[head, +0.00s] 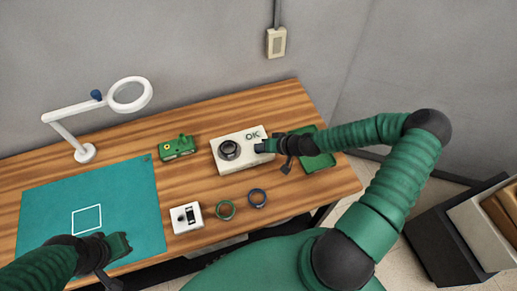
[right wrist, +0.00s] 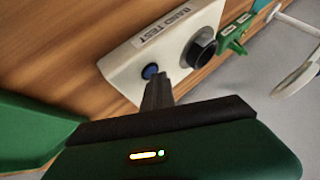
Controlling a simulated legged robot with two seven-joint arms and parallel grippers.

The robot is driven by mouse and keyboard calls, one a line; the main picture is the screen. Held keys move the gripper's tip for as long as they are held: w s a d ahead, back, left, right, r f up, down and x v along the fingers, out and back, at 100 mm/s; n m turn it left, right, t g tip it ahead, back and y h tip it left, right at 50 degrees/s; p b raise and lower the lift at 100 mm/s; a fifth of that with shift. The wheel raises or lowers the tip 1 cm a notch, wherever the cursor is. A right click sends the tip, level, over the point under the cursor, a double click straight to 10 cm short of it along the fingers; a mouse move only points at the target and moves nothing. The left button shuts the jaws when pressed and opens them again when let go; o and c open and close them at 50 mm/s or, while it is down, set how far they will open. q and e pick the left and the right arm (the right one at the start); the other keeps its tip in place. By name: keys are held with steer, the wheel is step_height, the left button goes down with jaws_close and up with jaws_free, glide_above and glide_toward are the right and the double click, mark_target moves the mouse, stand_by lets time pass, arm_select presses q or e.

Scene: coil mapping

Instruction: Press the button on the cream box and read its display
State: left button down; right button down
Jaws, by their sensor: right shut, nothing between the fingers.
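The cream box (head: 228,163) stands on the wooden table, with a dark round socket (head: 230,149) on top. Its display reads "OK" (head: 252,135). In the right wrist view the cream box (right wrist: 125,68) carries a "BAND TEST" label (right wrist: 165,28) and a blue button (right wrist: 149,71). My right gripper (head: 265,146) is shut and empty at the box's right end. Its fingertips (right wrist: 157,82) are right at the blue button; I cannot tell whether they touch it. My left gripper (head: 122,246) is low over the teal mat; its jaws are unclear.
A white magnifier lamp (head: 85,152) stands at the back left. A green fixture (head: 177,147), a small white device (head: 187,217), a green ring (head: 219,216) and a blue ring (head: 252,204) lie around the box. A green object (head: 318,160) lies to its right. The teal mat (head: 50,200) is mostly clear.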

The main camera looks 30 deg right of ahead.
mark_target(260, 151)
steer(key=shift+r+p, duration=0.65)
steer(key=shift+r, duration=0.15)
steer(key=shift+r, duration=0.1)
step_height(260, 151, up, 5)
steer(key=p, duration=0.4)
steer(key=shift+a, duration=0.1)
